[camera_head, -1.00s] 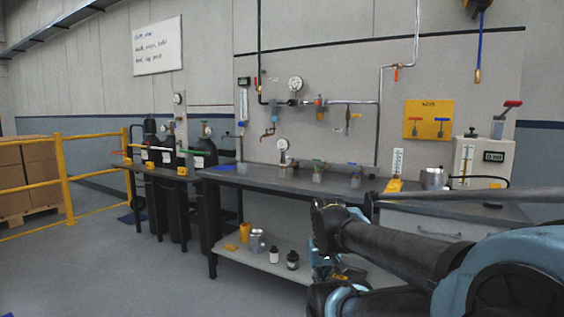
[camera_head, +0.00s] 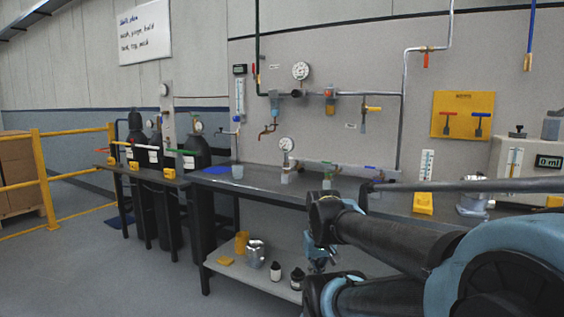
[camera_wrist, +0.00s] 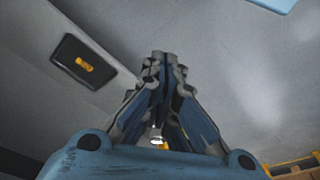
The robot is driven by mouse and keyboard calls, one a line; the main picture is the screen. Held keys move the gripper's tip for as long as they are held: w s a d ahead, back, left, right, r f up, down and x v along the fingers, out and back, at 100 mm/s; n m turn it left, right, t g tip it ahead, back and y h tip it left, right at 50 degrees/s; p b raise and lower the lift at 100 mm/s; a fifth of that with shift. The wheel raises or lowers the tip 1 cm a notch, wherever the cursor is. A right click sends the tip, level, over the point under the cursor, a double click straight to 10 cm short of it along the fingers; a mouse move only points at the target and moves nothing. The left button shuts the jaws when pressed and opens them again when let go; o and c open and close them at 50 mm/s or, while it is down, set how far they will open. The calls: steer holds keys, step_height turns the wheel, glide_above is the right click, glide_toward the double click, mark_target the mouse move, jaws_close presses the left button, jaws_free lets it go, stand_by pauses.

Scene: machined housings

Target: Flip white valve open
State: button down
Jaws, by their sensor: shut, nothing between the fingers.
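A white valve handle (camera_head: 147,147) shows in the head view, on the small side bench at the left. The wrist view does not show the valve.
Black gas cylinders (camera_head: 195,158) stand by the side bench. A yellow rail (camera_head: 45,180) is at the far left, with open floor in front. The main bench (camera_head: 250,183) has a lower shelf (camera_head: 235,272) with cans and bottles. My arm crosses the right foreground.

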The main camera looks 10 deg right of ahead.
steer(key=shift+w+a, duration=0.15)
steer(key=shift+w, duration=0.05)
steer(key=w+d+r+n+t+h, duration=0.1)
steer(key=w+d+r+h, duration=0.3)
steer(key=w, duration=0.6)
steer(key=w+r+n+t+h, duration=0.1)
steer(key=w+r+n+t, duration=0.1)
steer(key=w+r, duration=0.7)
steer(key=w+d+r+n+t+h, duration=0.1)
steer(key=w+d+r+h, duration=0.2)
steer(key=w, duration=0.9)
steer(key=w+a+r+n+t+h, duration=0.1)
steer(key=w+a, duration=0.4)
steer(key=w, duration=0.5)
steer(key=w+a+r+n+t, duration=0.1)
steer(key=w+a+n+t, duration=0.2)
steer(key=w, duration=0.6)
steer(key=w+a+r+n+t+h, duration=0.1)
steer(key=w+a+t, duration=0.3)
steer(key=w+a, duration=0.4)
steer(key=shift+w+n+h, duration=0.3)
steer(key=shift+w+n, duration=0.5)
steer(key=shift+w, duration=0.5)
steer(key=x, duration=1.4)
steer(key=shift+w+a+r, duration=0.1)
steer(key=shift+r, duration=0.1)
